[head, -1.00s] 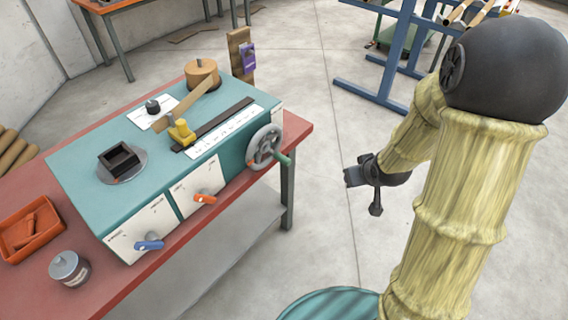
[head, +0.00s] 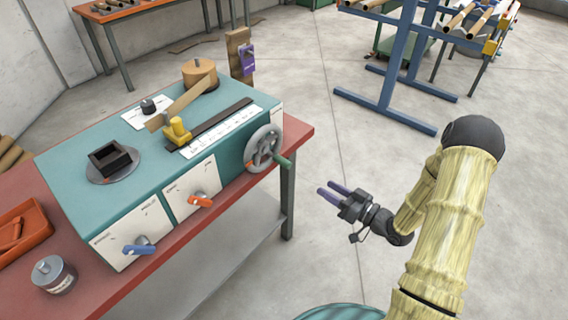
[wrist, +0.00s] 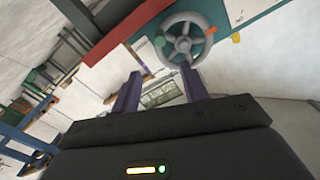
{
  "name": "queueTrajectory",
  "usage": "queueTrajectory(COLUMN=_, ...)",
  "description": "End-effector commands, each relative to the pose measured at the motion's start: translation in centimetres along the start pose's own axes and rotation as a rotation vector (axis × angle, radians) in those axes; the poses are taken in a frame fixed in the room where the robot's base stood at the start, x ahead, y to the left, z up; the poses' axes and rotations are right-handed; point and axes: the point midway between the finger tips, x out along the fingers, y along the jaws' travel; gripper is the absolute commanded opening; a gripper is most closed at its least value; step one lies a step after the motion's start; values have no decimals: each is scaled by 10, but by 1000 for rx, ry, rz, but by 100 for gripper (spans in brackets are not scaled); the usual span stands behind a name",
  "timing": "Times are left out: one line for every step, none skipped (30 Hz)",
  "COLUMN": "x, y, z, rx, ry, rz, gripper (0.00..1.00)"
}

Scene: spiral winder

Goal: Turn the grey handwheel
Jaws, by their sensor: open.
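The grey handwheel (head: 264,148) is mounted on the right end of the teal machine's front face, with a green handle (head: 283,161) at its lower right. In the wrist view the handwheel (wrist: 183,57) shows at top centre beyond the fingers, with the green handle (wrist: 160,41) at its left. My gripper (head: 332,192) has purple fingers, is open and empty, and is apart from the wheel, to its right and lower in the head view. In the wrist view my gripper (wrist: 161,82) has its two fingers spread below the wheel.
The teal machine (head: 75,166) stands on a red-topped bench (head: 298,133). An orange knob (head: 200,200) and a blue knob (head: 140,246) stick out of its front. A blue frame (head: 397,72) stands at the back right. The floor between bench and arm is clear.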

Motion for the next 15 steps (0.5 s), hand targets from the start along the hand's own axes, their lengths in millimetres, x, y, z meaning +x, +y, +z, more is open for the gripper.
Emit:
queueTrajectory(x=0, y=0, z=0, rx=0, ry=-1, rz=0, gripper=44)
queueTrajectory(x=0, y=0, z=0, rx=0, ry=-1, rz=1, gripper=44)
queueTrajectory(x=0, y=0, z=0, rx=-1, ry=-1, rz=1, gripper=44)
queueTrajectory(x=1, y=0, z=0, rx=-1, ry=-1, rz=1, gripper=44)
queueTrajectory(x=1, y=0, z=0, rx=-1, ry=-2, rz=1, gripper=44)
queueTrajectory(x=3, y=0, z=0, rx=-1, ry=-2, rz=0, gripper=44)
queueTrajectory(x=5, y=0, z=0, rx=-1, ry=-2, rz=0, gripper=44)
queueTrajectory(x=7, y=0, z=0, rx=-2, ry=-2, rz=-1, gripper=44)
queueTrajectory(x=11, y=-1, z=0, rx=-2, ry=-2, rz=-2, gripper=44)
queueTrajectory(x=14, y=-1, z=0, rx=-2, ry=-2, rz=-2, gripper=44)
queueTrajectory(x=18, y=-1, z=0, rx=-2, ry=-2, rz=-2, gripper=44)
queueTrajectory(x=23, y=-1, z=0, rx=-2, ry=-3, rz=-2, gripper=44)
queueTrajectory(x=28, y=-1, z=0, rx=-2, ry=-3, rz=-2, gripper=44)
queueTrajectory(x=33, y=-1, z=0, rx=-2, ry=-3, rz=-2, gripper=44)
queueTrajectory(x=40, y=-1, z=0, rx=-3, ry=-3, rz=-3, gripper=44)
